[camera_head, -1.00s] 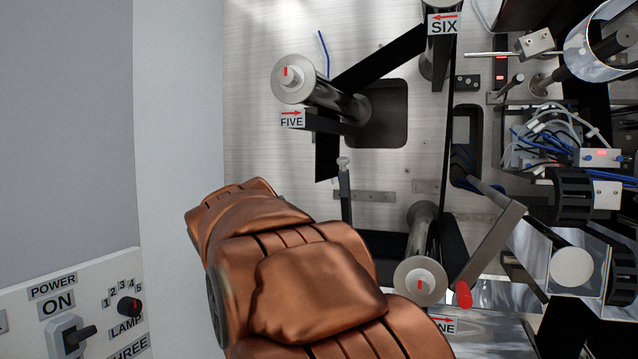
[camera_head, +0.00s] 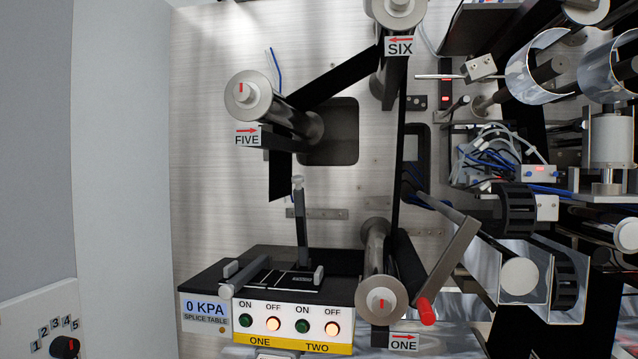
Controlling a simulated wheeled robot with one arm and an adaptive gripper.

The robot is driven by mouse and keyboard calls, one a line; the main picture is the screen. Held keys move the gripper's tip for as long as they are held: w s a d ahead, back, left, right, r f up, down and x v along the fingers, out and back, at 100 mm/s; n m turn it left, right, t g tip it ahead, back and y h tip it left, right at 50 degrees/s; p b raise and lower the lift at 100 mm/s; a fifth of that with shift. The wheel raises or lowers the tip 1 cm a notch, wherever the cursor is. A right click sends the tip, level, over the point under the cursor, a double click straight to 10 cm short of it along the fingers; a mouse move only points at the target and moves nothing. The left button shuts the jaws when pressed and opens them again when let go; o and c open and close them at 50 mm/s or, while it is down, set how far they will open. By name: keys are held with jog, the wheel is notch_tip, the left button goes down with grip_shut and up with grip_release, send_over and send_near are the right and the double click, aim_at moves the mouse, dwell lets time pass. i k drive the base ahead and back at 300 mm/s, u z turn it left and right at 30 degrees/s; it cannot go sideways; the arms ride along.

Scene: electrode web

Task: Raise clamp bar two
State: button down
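The splice table (camera_head: 335,262) is a black-topped box low in the middle of the head view. Its front panel is marked ONE on the left and TWO on the right. A grey bar (camera_head: 301,228) with a pale knob on top stands upright towards the TWO side. Another grey bar (camera_head: 248,273) lies low across the ONE side, with a round knob at its near end. Neither bar carries a readable label, so I cannot tell for certain which is clamp bar two. My gripper is not in view.
The table display (camera_head: 204,309) reads 0 KPA. Both OFF buttons glow orange. Roller FIVE (camera_head: 252,95) hangs above the table with black web hanging from it. Roller ONE (camera_head: 381,297) and a red-tipped lever (camera_head: 448,260) stand at right. A switch panel (camera_head: 35,318) is lower left.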

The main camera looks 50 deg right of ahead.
aim_at(299, 198)
jog(key=z, duration=0.7)
jog(key=i, duration=0.4)
jog(key=u, duration=1.1)
